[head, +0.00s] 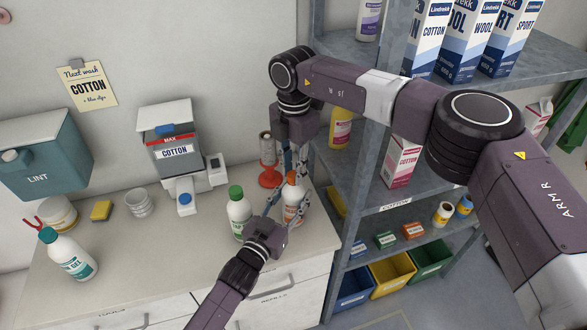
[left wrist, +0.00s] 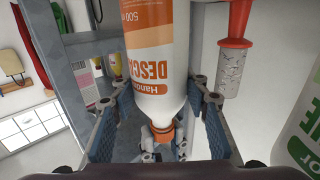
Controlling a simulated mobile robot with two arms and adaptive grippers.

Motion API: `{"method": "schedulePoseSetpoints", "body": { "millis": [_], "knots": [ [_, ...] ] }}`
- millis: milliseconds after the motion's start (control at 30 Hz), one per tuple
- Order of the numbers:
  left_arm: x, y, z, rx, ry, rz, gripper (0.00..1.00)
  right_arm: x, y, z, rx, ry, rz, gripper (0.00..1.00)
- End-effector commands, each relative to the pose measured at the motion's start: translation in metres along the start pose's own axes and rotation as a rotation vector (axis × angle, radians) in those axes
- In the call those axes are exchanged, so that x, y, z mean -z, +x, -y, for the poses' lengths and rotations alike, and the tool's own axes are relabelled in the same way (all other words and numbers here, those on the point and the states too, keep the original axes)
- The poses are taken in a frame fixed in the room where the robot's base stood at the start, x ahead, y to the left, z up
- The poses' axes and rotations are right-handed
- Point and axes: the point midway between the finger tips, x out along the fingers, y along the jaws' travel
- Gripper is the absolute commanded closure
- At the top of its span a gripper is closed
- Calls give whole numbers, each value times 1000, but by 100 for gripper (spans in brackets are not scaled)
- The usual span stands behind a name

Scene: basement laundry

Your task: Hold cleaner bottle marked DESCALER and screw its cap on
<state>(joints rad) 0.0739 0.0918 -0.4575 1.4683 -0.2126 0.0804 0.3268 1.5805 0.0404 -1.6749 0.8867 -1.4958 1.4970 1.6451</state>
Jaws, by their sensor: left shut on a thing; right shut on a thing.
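The DESCALER bottle (head: 291,210), white with an orange label, stands upright at the counter's right end. It fills the middle of the left wrist view (left wrist: 150,75), where it looks upside down. My left gripper (head: 287,213) is shut on the bottle, a finger on each side. The orange cap (left wrist: 160,134) is at the bottle's neck; I cannot tell how far it is seated. My right gripper (head: 291,176) comes down from above and is shut on the cap; its fingertips partly hide it.
A green-capped white bottle (head: 239,214) stands close left of my left gripper. The metal shelf (head: 400,208) rises close on the right. The counter's middle front (head: 140,265) is clear.

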Motion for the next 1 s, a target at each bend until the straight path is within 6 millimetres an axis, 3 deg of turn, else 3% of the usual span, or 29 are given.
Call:
{"method": "schedulePoseSetpoints", "body": {
  "millis": [600,800,1000],
  "knots": [
    [0,0,-1,-2,1,1,100,-1,0,1,-6,989,0,85],
    [-1,0,-1,-2,0,1,100,0,0,1,-6,1151,0,85],
    [-1,0,-1,-2,0,1,100,-1,0,1,-6,1169,0,85]
  ]
}}
